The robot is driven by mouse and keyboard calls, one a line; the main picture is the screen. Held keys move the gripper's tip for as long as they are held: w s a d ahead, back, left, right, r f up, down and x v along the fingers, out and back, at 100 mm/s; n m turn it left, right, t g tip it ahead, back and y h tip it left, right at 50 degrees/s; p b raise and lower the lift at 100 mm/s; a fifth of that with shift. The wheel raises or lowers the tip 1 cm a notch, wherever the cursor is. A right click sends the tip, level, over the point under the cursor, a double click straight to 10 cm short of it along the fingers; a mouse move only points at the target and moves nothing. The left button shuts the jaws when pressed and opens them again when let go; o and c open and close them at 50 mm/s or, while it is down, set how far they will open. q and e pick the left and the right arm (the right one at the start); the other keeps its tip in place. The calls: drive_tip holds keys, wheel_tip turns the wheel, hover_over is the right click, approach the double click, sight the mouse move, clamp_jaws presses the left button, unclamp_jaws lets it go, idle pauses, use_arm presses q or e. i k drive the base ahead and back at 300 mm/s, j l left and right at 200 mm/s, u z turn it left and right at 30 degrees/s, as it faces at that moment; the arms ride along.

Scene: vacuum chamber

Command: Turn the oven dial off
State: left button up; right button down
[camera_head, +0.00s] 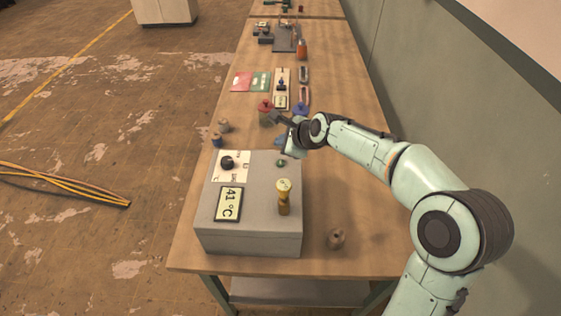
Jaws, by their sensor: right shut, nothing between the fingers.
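The oven is a grey box (255,238) on the near end of the wooden table, with a display (228,203) on its top reading 41 °C. Its black dial (227,163) sits on a white plate at the top's far left. The small markings around the dial are too small to read. My right gripper (280,118) is above and beyond the oven's far edge, to the right of the dial and apart from it. It is shut and empty. My left gripper is not in view.
A yellow knobbed part (283,198) stands up from the oven's top at the right, and a small green button (281,163) lies beyond it. A wall (410,90) borders the table's right side.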

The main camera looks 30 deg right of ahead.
sight(227, 162)
drive_tip(key=k+l, duration=0.15)
drive_tip(key=k, duration=0.35)
drive_tip(key=k+l, duration=0.1)
drive_tip(key=k, duration=0.4)
